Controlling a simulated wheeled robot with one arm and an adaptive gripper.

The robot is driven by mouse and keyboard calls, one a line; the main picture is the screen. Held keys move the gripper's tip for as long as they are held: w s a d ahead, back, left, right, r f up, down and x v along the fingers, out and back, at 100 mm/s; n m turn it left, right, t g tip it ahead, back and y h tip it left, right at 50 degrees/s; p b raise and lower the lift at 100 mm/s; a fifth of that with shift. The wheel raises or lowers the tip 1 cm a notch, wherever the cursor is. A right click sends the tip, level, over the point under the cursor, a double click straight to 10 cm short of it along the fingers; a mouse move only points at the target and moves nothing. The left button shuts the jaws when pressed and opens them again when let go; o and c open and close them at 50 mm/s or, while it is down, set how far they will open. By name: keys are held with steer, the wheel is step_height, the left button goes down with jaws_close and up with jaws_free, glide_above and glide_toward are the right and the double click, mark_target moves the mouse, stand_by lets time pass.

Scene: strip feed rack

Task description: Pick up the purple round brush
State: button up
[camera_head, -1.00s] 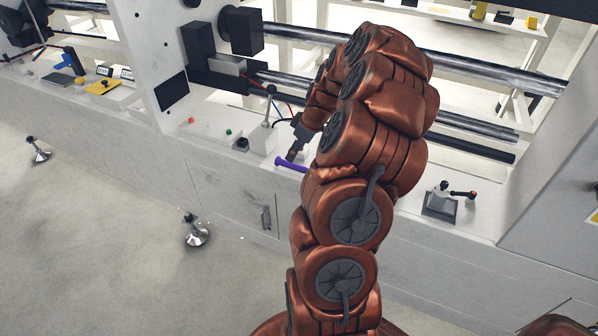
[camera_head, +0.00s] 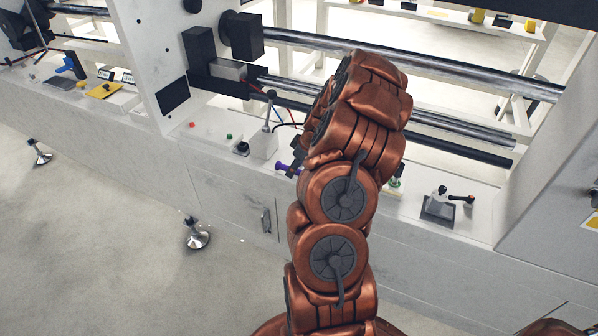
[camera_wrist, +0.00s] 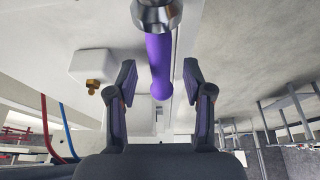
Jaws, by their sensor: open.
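The purple round brush shows in the head view (camera_head: 281,166) as a short purple end on the white ledge, the rest hidden behind my arm. In the wrist view its purple handle (camera_wrist: 160,55) runs down from a shiny metal collar at the top edge, its rounded end between the fingers. My gripper (camera_wrist: 160,80) is open, with one finger on each side of the handle and a visible gap on both sides. In the head view my gripper is mostly hidden by my arm; a dark part shows beside the purple end.
A white box with a lever (camera_head: 265,140) stands just left of the brush. Small red and green buttons (camera_head: 229,136) sit further left. A grey lever block (camera_head: 439,207) is on the ledge to the right. Metal rollers (camera_head: 400,70) run behind the ledge.

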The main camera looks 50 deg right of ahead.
steer(key=shift+w+f, duration=0.15)
steer(key=shift+f, duration=0.35)
steer(key=shift+f+b, duration=0.15)
steer(key=shift+b, duration=0.3)
stand_by(0.3)
jaws_close()
stand_by(0.4)
